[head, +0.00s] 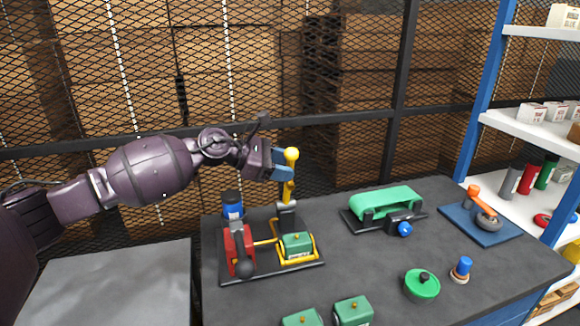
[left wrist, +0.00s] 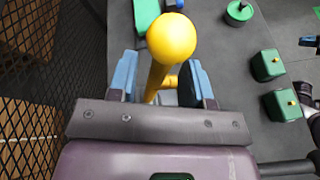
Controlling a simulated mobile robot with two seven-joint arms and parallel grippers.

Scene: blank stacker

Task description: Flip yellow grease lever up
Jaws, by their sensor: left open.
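The yellow grease lever (head: 288,188) stands nearly upright, with a round yellow ball on top, at the back of a black base plate. My left gripper (head: 284,166) is at its upper part, just below the ball. In the left wrist view the yellow lever's ball (left wrist: 171,37) is large and its shaft runs down between the two blue fingers of my left gripper (left wrist: 162,82). The fingers are apart, one on each side, with visible gaps to the shaft.
A green belt unit (head: 385,202) stands to the right. A mesh fence (head: 350,90) closes the back.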

